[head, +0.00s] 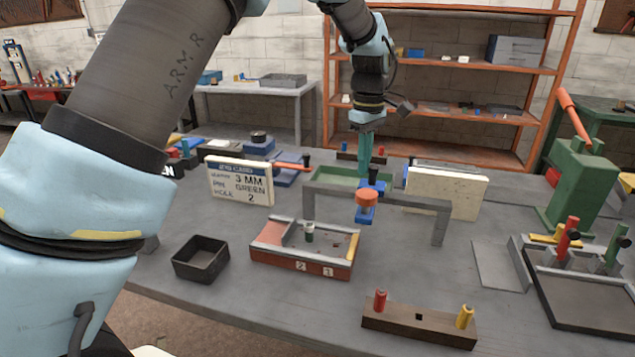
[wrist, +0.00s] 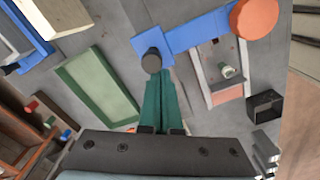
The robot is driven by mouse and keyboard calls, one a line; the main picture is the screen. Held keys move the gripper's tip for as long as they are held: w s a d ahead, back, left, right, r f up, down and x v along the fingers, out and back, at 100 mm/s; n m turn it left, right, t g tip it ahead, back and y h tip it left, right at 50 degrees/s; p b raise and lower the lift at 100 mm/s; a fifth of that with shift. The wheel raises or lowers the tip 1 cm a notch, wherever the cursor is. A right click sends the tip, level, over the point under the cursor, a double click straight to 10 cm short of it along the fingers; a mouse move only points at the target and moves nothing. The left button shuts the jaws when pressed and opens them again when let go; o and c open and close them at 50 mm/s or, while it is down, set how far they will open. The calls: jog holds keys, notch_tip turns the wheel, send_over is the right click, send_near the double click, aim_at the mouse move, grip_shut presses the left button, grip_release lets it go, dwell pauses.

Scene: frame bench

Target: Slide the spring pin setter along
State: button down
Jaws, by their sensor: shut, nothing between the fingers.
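The spring pin setter (head: 365,215) is a blue slide with an orange round head, mounted on a grey bridge rail (head: 411,202). A blue arm with a black knob (head: 374,174) reaches back from it; the setter's orange head (wrist: 257,18) and the black knob (wrist: 151,61) also show in the wrist view. My gripper (head: 365,172) has teal fingers, shut and empty, pointing down behind the rail. In the wrist view the fingertips (wrist: 156,80) are right at the knob; I cannot tell whether they touch. Below stands a red fixture (head: 300,264) with numbered plates and a green-topped pin (head: 309,231).
A card (head: 240,182) reads 3 MM, GREEN, HOLE 2. A black bin (head: 201,260) stands left of the fixture. A green tray (head: 340,181) lies behind the rail. A pin block (head: 418,326) is in front; a green press (head: 580,190) stands right.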

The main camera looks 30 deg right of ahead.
jog(key=shift+s+d+p, duration=0.9)
jog(key=shift+s+d, duration=1)
jog(key=shift+d, duration=0.15)
jog(key=shift+s+d+p, duration=0.9)
jog(key=shift+s+d, duration=0.95)
jog(key=shift+d, duration=0.15)
jog(key=shift+w+a, duration=0.1)
jog(key=shift+w, duration=0.05)
jog(key=shift+w+a, duration=0.4)
jog(key=shift+a, duration=0.05)
notch_tip(320, 180, up, 7)
jog(key=p, duration=0.3)
